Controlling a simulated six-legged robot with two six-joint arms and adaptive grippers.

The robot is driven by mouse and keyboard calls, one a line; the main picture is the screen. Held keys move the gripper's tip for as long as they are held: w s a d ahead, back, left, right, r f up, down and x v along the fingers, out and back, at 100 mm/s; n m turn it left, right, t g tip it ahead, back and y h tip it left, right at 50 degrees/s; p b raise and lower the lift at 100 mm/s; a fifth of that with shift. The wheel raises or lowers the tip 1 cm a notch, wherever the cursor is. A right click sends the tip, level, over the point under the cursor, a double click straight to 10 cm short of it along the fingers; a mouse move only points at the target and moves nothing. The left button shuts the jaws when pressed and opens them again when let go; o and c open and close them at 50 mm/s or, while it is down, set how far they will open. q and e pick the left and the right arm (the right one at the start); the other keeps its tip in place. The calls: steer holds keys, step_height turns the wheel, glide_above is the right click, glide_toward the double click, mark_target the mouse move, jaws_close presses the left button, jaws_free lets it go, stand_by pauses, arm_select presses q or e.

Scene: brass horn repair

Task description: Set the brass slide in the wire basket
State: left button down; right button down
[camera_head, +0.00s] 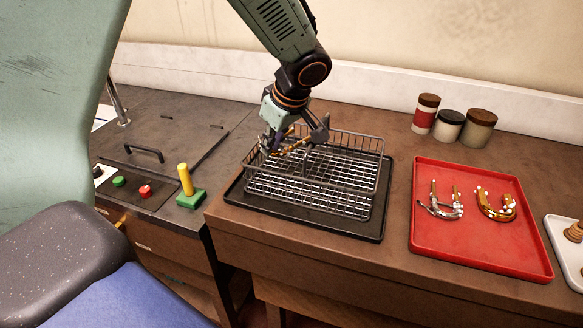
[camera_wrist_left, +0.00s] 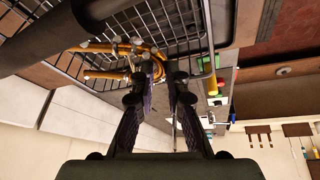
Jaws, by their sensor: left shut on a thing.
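The brass slide (camera_head: 296,146) is a gold U-shaped tube with pale ends. It also shows beside the fingers in the left wrist view (camera_wrist_left: 112,47). My left gripper (camera_head: 279,143) is shut on it at the far left part of the wire basket. The wire basket (camera_head: 368,190) is dark metal mesh and stands on a black tray (camera_head: 378,222). The slide is at about rim height over the basket; I cannot tell whether it touches the wires. The fingers hide part of the slide. My right gripper is not in view.
A red tray (camera_head: 475,262) on the right holds a silver slide (camera_head: 440,209) and another brass piece (camera_head: 494,207). Several jars (camera_head: 449,124) stand behind it. A yellow handle on a green base (camera_head: 187,187) stands left of the basket. The basket's right part is empty.

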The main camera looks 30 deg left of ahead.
mark_target(275, 152)
arm_select(q)
step_height(275, 152, down, 2)
steer(key=shift+s+d+f, duration=0.1)
steer(key=shift+f, duration=0.8)
step_height(275, 152, down, 3)
steer(key=shift+r, duration=0.1)
steer(key=shift+f, duration=0.2)
steer(key=c, duration=1.4)
jaws_free()
steer(key=shift+o, duration=0.2)
